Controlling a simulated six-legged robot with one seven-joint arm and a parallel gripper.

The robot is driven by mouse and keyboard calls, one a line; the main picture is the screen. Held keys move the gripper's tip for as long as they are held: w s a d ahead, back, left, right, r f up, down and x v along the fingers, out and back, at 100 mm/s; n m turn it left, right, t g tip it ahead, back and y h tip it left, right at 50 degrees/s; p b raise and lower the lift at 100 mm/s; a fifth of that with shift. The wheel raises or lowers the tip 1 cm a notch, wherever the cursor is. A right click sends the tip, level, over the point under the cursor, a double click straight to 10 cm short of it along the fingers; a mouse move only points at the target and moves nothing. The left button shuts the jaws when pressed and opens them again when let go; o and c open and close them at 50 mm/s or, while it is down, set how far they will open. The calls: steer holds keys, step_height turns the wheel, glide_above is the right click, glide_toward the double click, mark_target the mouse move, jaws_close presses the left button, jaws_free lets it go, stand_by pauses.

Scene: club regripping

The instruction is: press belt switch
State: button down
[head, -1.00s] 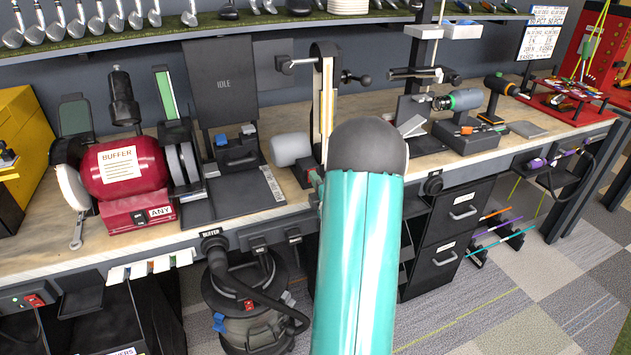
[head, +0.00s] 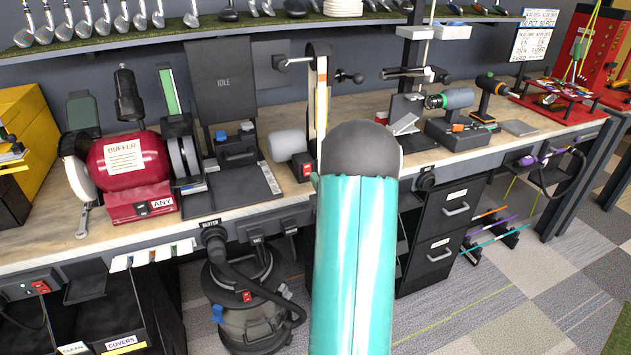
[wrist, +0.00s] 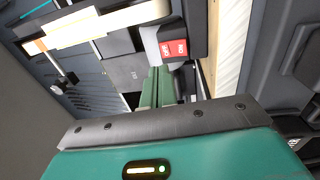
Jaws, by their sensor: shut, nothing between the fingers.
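The belt sander (head: 318,105) stands upright on the bench with a pale vertical belt. At its base, a small box carries the red belt switch (head: 307,169), just left of my arm. In the wrist view, the red switch (wrist: 173,48) with white lettering sits on a grey and white housing. My gripper (wrist: 159,74) shows there as two green fingers, shut together and empty. Their tips point toward the switch and appear just below it in the picture; I cannot tell whether they touch. In the head view, my teal arm hides most of the gripper.
Left of the sander are a grey motor drum (head: 286,145), a black panel reading IDLE (head: 222,85) and a red buffer (head: 128,165). A vise and tools stand to the right. A shop vacuum (head: 245,300) and black drawers (head: 440,235) are below the bench.

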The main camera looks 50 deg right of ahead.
steer(key=s+a+r, duration=0.1)
steer(key=s+a, duration=0.3)
steer(key=s, duration=0.3)
steer(key=shift+s+a, duration=0.2)
steer(key=shift+s, duration=0.15)
steer(key=shift+r, duration=0.1)
